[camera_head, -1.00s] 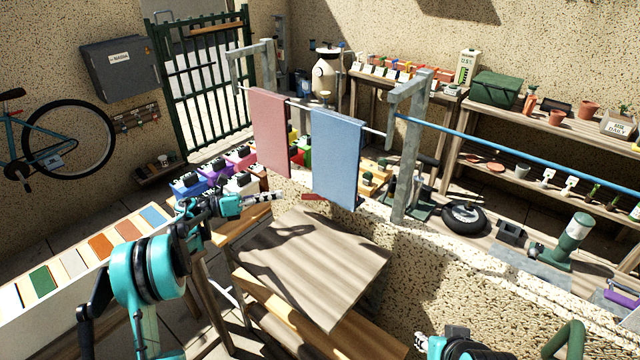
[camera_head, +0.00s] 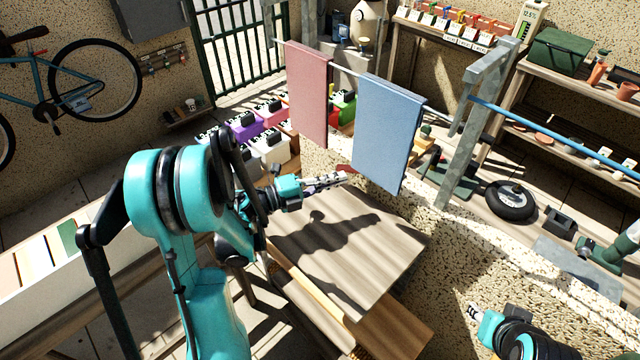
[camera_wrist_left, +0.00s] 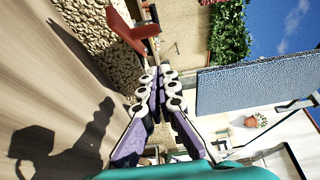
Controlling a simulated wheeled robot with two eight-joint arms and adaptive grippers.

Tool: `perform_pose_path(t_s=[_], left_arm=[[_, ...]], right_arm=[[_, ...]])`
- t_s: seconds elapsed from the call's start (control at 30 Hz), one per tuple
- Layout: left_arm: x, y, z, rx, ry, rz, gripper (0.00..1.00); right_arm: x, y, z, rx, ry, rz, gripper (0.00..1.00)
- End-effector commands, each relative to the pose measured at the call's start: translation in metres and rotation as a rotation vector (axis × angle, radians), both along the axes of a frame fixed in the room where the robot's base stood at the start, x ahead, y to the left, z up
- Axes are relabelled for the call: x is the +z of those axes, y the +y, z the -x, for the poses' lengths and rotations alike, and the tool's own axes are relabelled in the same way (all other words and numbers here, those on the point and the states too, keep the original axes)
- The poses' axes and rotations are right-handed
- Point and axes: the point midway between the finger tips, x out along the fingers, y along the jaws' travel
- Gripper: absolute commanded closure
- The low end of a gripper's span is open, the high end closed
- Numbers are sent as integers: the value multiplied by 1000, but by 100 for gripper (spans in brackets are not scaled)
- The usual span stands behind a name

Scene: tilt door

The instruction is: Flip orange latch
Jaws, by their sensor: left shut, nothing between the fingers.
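The latch shows as a red-orange bar (camera_wrist_left: 130,34) just ahead of my left fingertips in the left wrist view, beside the far edge of a wooden panel. In the head view only a small red part of it (camera_head: 346,168) shows behind the fingertips. My left gripper (camera_head: 340,179) is shut and empty above the panel's far edge; it also shows in the left wrist view (camera_wrist_left: 160,74). Whether it touches the latch I cannot tell. The wooden panel (camera_head: 365,255) lies nearly flat. My right gripper (camera_head: 474,313) is low at the right; its jaw state is unclear.
A pink towel (camera_head: 307,95) and a blue towel (camera_head: 388,130) hang from a rail close behind my left gripper. A speckled wall top (camera_head: 470,245) runs beside the panel. Several coloured boxes (camera_head: 243,127) stand beyond at the left.

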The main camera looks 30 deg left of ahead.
Motion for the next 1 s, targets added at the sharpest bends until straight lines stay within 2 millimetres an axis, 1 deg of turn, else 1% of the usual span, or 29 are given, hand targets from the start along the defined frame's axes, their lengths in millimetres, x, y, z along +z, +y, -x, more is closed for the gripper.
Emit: perform_pose_path(t_s=[0.03,0.1,0.23,0.4,1.0], left_arm=[[-1,-9,-8,-5,0,0,100],[-1,-19,-18,-5,-1,-1,100],[-1,-16,-39,-1,-1,-1,100],[-1,-14,-54,-1,-1,-1,100],[0,-12,-60,-25,-1,-1,100]], right_arm=[[-3,0,0,0,0,0,65],[-5,0,0,0,0,0,65],[-9,0,0,0,0,0,65],[-12,0,0,0,0,0,65],[-12,0,0,0,0,0,65]])
